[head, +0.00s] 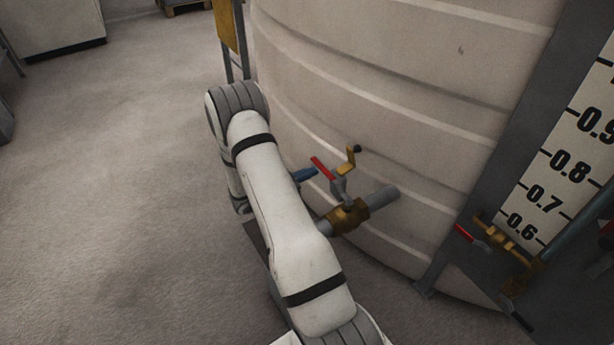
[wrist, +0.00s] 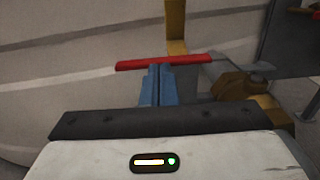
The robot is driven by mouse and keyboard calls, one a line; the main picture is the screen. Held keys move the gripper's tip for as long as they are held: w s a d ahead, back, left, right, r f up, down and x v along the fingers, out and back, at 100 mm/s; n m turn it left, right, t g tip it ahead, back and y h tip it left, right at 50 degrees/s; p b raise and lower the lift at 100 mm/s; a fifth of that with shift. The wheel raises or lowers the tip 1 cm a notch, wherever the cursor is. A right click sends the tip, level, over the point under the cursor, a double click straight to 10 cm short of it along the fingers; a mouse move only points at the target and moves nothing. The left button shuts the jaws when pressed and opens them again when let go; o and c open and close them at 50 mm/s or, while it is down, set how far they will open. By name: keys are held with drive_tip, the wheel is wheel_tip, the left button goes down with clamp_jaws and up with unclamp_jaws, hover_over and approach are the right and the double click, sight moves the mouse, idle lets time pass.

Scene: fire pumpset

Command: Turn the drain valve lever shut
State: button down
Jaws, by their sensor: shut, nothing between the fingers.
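The drain valve has a brass body (head: 347,215) on a grey pipe low on the tank. Its lever has a red grip (head: 322,168) and a grey metal stem. In the wrist view, the red grip (wrist: 165,62) lies nearly level across the picture, with the stem running right to the brass body (wrist: 235,86). My gripper (head: 308,174) has blue fingers beside the red grip. In the wrist view, the fingers (wrist: 160,70) are shut together, empty, with tips at the near side of the grip; I cannot tell whether they touch it.
A bent brass piece (head: 350,160) stands just above the lever, also behind it in the wrist view (wrist: 176,28). The pale ribbed tank (head: 400,80) rises close behind. Another red-handled valve (head: 470,235) sits right, by the level scale (head: 560,165). Floor at left is clear.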

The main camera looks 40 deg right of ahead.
drive_tip(key=w+a+p, duration=0.1)
drive_tip(key=a+p, duration=0.1)
drive_tip(key=a, duration=1.1)
drive_tip(key=s+a+r+m+g+y+p, duration=0.15)
drive_tip(key=s+r+m+y+p, duration=0.35)
drive_tip(key=r, duration=0.7)
drive_tip(key=s+a+r+m+g+y+p, duration=0.15)
drive_tip(key=s+r+m+y+p, duration=0.3)
drive_tip(key=r, duration=0.85)
drive_tip(key=s+a+r+m+t+y+p, duration=0.2)
drive_tip(key=s+a+r+p, duration=0.1)
drive_tip(key=r, duration=0.5)
drive_tip(key=s+a+r+m+t+y+p, duration=0.2)
drive_tip(key=s+a+r+m+y+p, duration=0.1)
drive_tip(key=r+p, duration=0.4)
drive_tip(key=s+a+r+m+t+y+p, duration=0.2)
drive_tip(key=s+a+r+p, duration=0.3)
drive_tip(key=r, duration=0.3)
drive_tip(key=shift+s+a+r+t+y, duration=0.2)
drive_tip(key=shift+s+r+t+y, duration=0.1)
drive_tip(key=shift+s+t+y, duration=0.45)
drive_tip(key=shift+s, duration=0.3)
